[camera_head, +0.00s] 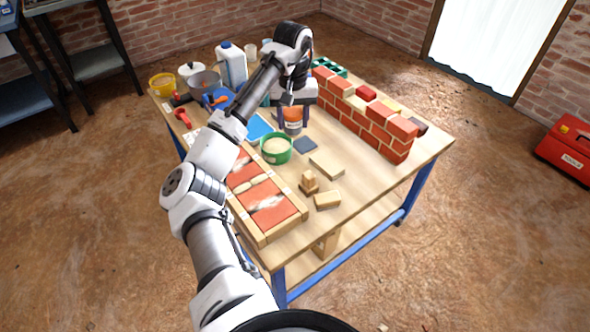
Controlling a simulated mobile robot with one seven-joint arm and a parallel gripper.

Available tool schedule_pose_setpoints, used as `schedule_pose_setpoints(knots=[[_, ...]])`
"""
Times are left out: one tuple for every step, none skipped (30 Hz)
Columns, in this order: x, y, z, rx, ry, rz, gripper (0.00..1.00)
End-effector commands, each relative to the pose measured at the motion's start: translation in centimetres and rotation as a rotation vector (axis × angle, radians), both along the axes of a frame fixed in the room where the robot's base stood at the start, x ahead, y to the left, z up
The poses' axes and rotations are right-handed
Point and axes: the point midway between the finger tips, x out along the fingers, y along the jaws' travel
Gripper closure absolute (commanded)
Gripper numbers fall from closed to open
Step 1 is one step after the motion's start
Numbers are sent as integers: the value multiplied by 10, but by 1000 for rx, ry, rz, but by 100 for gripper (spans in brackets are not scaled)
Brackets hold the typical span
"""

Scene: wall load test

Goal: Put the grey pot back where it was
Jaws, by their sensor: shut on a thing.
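My gripper (293,118) points down over the middle of the table. Its two fingers are shut on a small orange pot with a pale grey band (292,127). The pot is upright; I cannot tell whether its base touches the table. A grey pot or bowl (203,84) stands at the back left of the table, apart from my gripper and partly behind other containers. A green tub with pale contents (276,149) stands just in front of the held pot.
A brick wall model (365,120) runs along the table's right side. A framed red panel (268,202) lies front left. Wooden blocks (327,200) lie near the front. A white jug (231,64), yellow tub (162,85) and blue bowl (218,99) crowd the back left. The front right tabletop is clear.

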Motion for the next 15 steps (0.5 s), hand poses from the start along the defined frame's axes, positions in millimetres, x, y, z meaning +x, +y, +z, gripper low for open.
schedule_pose_setpoints(knots=[[-1,-1,-19,-5,5,-1,78],[-1,-1,-28,-5,6,-1,78],[-1,-2,-39,-5,5,-1,78],[-1,-1,-47,-5,5,-1,78],[-1,-1,-55,-5,5,-1,78],[-1,-1,-67,-5,4,-1,78],[-1,-1,-75,-5,5,-1,78],[-1,-1,-82,-4,4,-1,78],[-1,-1,-92,-4,3,-1,78],[-1,-1,-98,-4,3,-1,78],[-1,-1,-104,-3,2,-2,78],[-1,-1,-110,-3,2,-2,78],[-1,-1,-114,-2,2,-1,78],[0,0,-116,-2,1,-1,78],[0,0,-118,-1,0,-1,78]])
